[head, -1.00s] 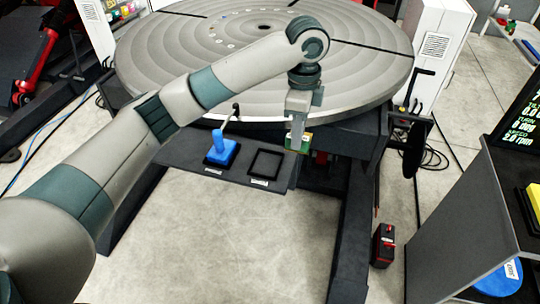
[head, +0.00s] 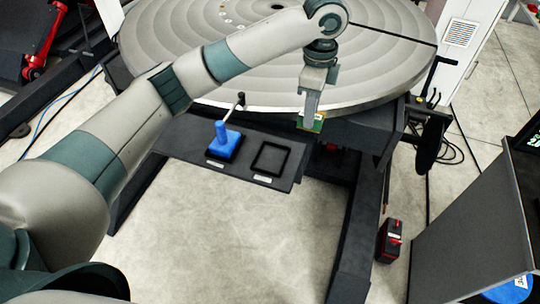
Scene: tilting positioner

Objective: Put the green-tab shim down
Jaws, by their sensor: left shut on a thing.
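My left gripper (head: 310,112) is shut on the green-tab shim (head: 318,123), a small piece with green and yellow showing below the fingers. It holds the shim in front of the turntable's near edge, to the right of and above a dark shelf (head: 180,143). On the shelf a black square frame (head: 271,159) is empty, with a small white label in front of it. Left of it a blue block with an upright post (head: 224,142) sits in a similar dark frame. My right gripper is not in view.
The large round grey turntable (head: 180,60) fills the back. A hand crank (head: 433,85) stands at its right. A dark cabinet (head: 475,215) stands at the right, and a black and red box (head: 390,241) is on the floor. The floor in front is clear.

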